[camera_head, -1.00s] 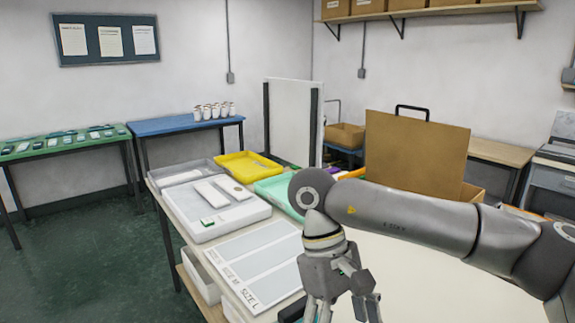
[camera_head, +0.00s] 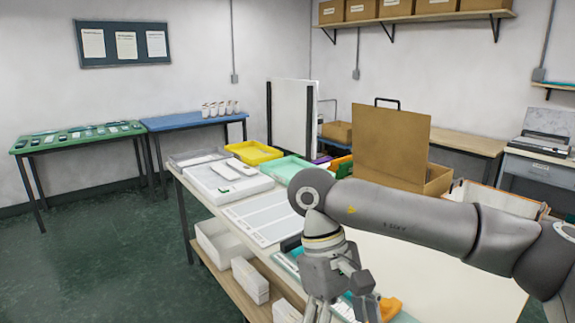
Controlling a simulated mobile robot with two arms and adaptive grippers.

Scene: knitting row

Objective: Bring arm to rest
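My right arm (camera_head: 400,215) comes in from the right and reaches across the front of the work table (camera_head: 450,268). Its gripper (camera_head: 342,312) hangs downward at the bottom edge of the view, over the near part of the table. My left gripper is not in view.
The table holds a yellow tray (camera_head: 268,151), a mint tray (camera_head: 274,167), a white tray (camera_head: 207,184), a size sheet (camera_head: 262,214) and an upright brown board (camera_head: 385,142). White bins (camera_head: 222,243) sit on its lower shelf. Floor at left is clear.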

